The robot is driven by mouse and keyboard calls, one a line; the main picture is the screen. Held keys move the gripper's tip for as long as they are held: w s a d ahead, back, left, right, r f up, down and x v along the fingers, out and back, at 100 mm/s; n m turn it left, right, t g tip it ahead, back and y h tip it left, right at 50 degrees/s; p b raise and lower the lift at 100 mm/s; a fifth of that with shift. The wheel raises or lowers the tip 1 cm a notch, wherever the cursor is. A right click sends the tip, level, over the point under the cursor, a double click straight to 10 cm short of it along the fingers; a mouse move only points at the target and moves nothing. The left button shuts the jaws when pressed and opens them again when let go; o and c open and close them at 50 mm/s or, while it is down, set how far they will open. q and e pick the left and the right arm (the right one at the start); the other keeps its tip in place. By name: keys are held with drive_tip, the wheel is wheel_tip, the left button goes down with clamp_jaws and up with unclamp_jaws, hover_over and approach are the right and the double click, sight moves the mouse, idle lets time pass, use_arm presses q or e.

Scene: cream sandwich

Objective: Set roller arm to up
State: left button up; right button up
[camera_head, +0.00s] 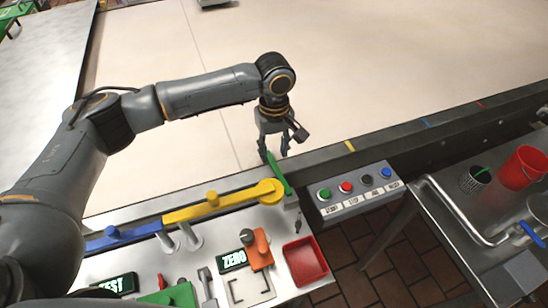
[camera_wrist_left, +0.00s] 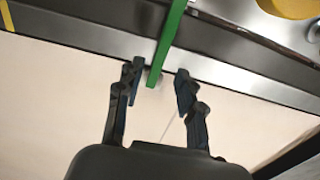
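A green bar (camera_head: 277,172) stands at the right end of a yellow arm (camera_head: 225,205), by the metal rail; I cannot tell for sure which part is the roller arm. A blue arm (camera_head: 125,237) continues to the left of the yellow one. My left gripper (camera_head: 273,153) points down at the far end of the green bar, with its fingers apart. My right gripper is not in view.
A button panel (camera_head: 358,192) sits right of the arms. A red tray (camera_head: 305,261), an orange lever (camera_head: 261,250) and a ZERO display (camera_head: 233,261) are on the near panel. A red cup (camera_head: 522,168) stands on a metal table at right. The pale belt (camera_head: 350,70) beyond is mostly clear.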

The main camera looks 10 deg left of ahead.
sight(274, 165)
use_arm(q)
drive_tip(key=shift+f+p, duration=0.3)
drive_tip(key=shift+f, duration=2.15)
clamp_jaws()
